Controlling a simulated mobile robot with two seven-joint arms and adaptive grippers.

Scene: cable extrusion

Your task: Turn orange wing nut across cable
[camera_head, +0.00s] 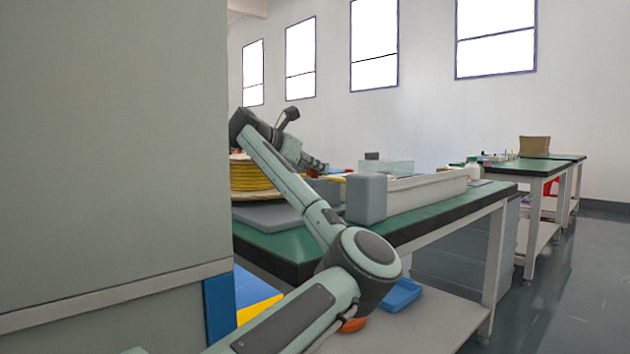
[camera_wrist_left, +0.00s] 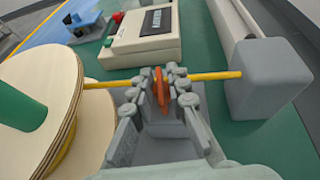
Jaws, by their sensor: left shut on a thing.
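The orange wing nut (camera_wrist_left: 160,88) stands upright between the fingertips of my left gripper (camera_wrist_left: 170,92) in the left wrist view. The gripper is shut on it. The yellow cable (camera_wrist_left: 215,76) runs sideways at the fingertips, from the spool side on the left to a grey block (camera_wrist_left: 265,80) on the right. The wing nut's flat side lies crosswise to the cable. The fingers hide part of the cable and the nut's base. In the head view my left gripper (camera_head: 318,164) is small, above the bench between the spool and the block. My right gripper is not in view.
A wooden spool (camera_wrist_left: 40,75) of yellow cable (camera_head: 252,177) stands left of the gripper. The grey block (camera_head: 366,198) stands close on the right. A beige control box (camera_wrist_left: 143,38) with a dark display lies beyond. Green bench top (camera_head: 440,215) is bare near its front edge.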

